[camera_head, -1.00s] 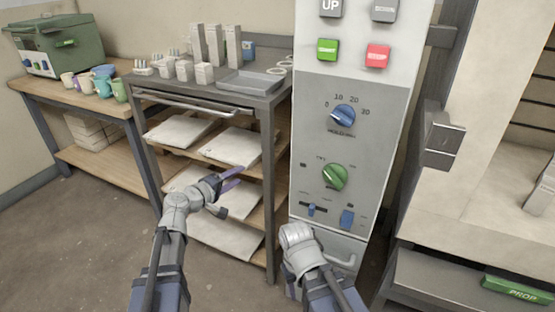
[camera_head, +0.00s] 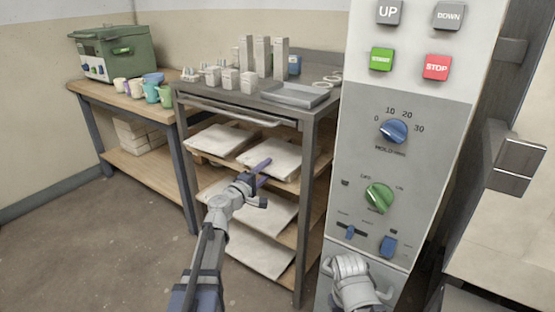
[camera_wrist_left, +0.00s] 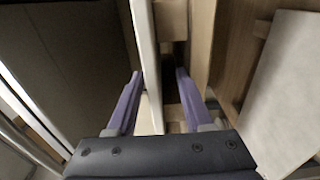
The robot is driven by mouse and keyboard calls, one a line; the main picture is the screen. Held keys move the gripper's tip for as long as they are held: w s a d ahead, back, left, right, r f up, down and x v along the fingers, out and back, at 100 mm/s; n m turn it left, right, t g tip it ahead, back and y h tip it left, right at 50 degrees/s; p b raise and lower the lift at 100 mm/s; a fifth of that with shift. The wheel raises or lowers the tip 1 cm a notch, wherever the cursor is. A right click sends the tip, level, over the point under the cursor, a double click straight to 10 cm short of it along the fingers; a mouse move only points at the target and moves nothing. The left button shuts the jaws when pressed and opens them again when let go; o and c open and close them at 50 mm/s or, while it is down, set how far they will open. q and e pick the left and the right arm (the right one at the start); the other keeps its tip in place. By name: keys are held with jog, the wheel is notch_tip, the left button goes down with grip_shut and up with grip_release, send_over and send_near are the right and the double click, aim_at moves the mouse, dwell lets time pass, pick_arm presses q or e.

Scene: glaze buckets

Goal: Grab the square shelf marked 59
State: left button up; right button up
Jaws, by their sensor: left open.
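No marking 59 can be read in either view. Pale square slabs lie on the rack's wooden levels in the head view: an upper left slab (camera_head: 214,138), an upper right slab (camera_head: 280,152), a lower slab (camera_head: 268,215) and a bottom slab (camera_head: 262,253). My left gripper (camera_head: 266,172) is at the rack's front, by the upper right slab's near edge. In the left wrist view, its purple fingers (camera_wrist_left: 158,92) are open, with a pale slab edge (camera_wrist_left: 147,60) running between them; I cannot tell whether they touch it. My right wrist shows low in the head view; its fingers are hidden.
The metal-framed rack (camera_head: 308,205) carries white posts, rings and a grey tray (camera_head: 295,94) on top. A control panel (camera_head: 385,165) stands close on the right. A bench (camera_head: 125,97) with mugs and a green box (camera_head: 112,52) is at left. The floor at left is clear.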

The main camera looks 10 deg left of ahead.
aim_at(273, 162)
pick_arm(q)
jog(key=x, duration=0.5)
jog(key=shift+r+p, duration=0.3)
grip_shut()
dwell(1.0)
